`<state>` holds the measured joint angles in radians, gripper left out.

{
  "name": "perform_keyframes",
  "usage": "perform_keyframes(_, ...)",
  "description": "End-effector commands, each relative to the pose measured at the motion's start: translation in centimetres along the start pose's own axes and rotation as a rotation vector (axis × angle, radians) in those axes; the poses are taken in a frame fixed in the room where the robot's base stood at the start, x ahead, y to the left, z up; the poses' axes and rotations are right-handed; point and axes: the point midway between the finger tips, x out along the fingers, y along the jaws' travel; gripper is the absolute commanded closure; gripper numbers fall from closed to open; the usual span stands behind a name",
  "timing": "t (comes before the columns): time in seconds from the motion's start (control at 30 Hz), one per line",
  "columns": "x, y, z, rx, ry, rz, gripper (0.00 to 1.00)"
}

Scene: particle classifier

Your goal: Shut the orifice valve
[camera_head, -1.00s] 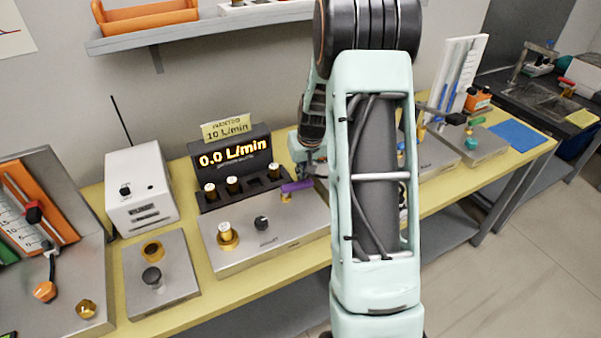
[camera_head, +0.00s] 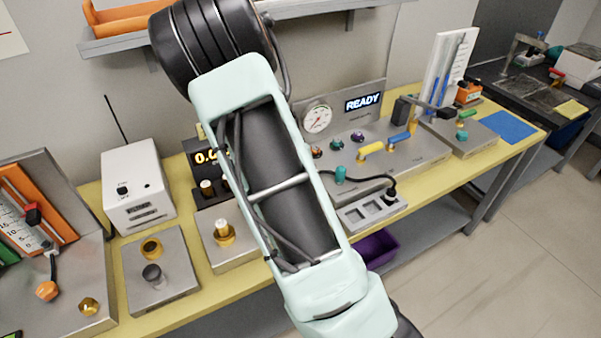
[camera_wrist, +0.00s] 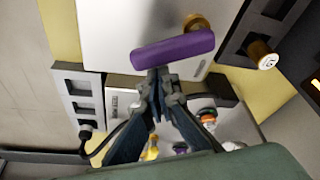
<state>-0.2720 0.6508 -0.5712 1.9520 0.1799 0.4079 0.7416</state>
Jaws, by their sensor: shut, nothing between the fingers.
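A valve with a purple bar handle (camera_wrist: 173,48) and a brass stem (camera_wrist: 195,22) sits on a pale metal plate (camera_wrist: 105,30) in the wrist view. I cannot read a label naming it as the orifice valve. My gripper (camera_wrist: 157,74) is shut and empty, its fingertips at the long edge of the purple handle. I cannot tell whether they touch it. In the head view my arm hides both the purple handle and my gripper.
In the head view, yellow (camera_head: 370,150) and blue (camera_head: 399,138) handles stand on the panel to the right, near a gauge (camera_head: 318,118) and a READY display (camera_head: 365,101). A brass knob with a white top (camera_head: 222,232) is left of my arm. A shelf (camera_head: 130,40) hangs above.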

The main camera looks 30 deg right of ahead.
Motion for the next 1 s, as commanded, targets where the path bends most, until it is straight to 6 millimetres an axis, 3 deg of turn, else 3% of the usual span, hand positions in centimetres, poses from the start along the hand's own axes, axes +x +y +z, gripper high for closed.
perform_keyframes(0.5, -0.9, 0.3, 2.3, 0.372, 0.0, 0.133, 1.0)
perform_keyframes(1.0, -1.0, 0.2, 3.1, 0.366, -0.003, 0.129, 1.0)
